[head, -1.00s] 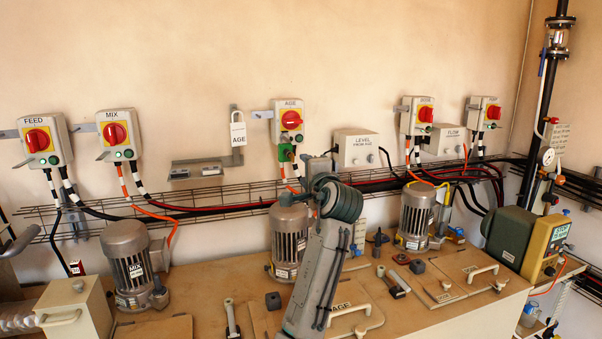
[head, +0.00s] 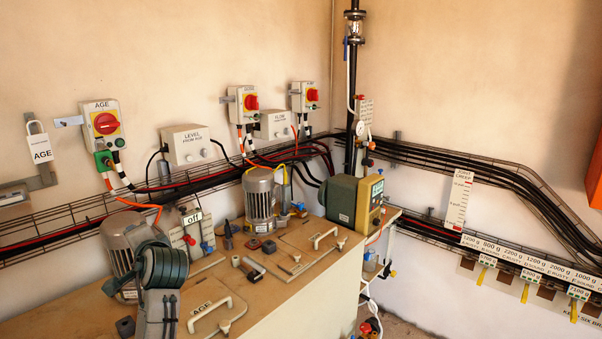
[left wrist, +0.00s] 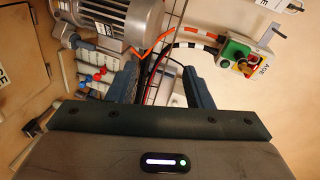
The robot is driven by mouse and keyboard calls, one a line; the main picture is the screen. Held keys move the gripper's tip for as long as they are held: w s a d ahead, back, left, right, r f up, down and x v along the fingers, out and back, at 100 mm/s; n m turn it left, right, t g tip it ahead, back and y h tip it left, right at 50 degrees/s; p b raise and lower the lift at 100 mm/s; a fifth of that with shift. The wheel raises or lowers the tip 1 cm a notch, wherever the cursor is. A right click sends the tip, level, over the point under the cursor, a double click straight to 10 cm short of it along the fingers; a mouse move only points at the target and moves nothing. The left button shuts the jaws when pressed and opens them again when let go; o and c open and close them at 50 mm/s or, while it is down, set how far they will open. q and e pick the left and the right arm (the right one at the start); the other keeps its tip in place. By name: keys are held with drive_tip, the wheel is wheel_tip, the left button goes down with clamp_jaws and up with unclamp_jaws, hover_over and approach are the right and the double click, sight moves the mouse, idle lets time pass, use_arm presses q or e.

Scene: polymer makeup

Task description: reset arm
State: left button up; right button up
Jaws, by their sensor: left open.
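My left gripper (left wrist: 160,78) is open in the left wrist view. Its two dark fingers stand apart with nothing held between them. Behind the gap run black, red and orange cables. In the head view, a part of my arm (head: 163,275) rises at the lower left in front of the AGE motor (head: 122,245); its fingers cannot be made out there. The motor (left wrist: 115,22) lies at the upper left of the left wrist view, and the AGE switch (left wrist: 246,64) at the upper right. My right gripper is in neither view.
The bench (head: 335,255) carries a second motor (head: 259,195), AGE hatch (head: 215,312) and a green pump (head: 355,203). A valve panel (head: 190,237) stands behind the arm. A wire cable tray (head: 60,237) runs along the wall. Labelled weights hang at right.

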use_arm(q)
drive_tip(key=s+d+f+n+g+h, duration=0.1)
drive_tip(key=s+d+f+h, duration=0.15)
drive_tip(key=s+f, duration=0.7)
drive_tip(key=s+d+f+n+g+h, duration=0.25)
drive_tip(key=s+f, duration=0.45)
drive_tip(key=f, duration=0.6)
drive_tip(key=s+d+f+n+g+h, duration=0.1)
drive_tip(key=s+d+f+g+h, duration=0.3)
drive_tip(key=s, duration=0.8)
drive_tip(key=s+d+f+n+h, duration=0.15)
drive_tip(key=s+f, duration=0.35)
drive_tip(key=s, duration=0.7)
wheel_tip(320, 180, down, 30)
drive_tip(key=a+g, duration=0.1)
drive_tip(key=a, duration=0.2)
drive_tip(key=s+f+g, duration=0.1)
drive_tip(key=s+f, duration=1.8)
drive_tip(key=shift+a+f+n, duration=0.35)
drive_tip(key=shift+f+n, duration=0.05)
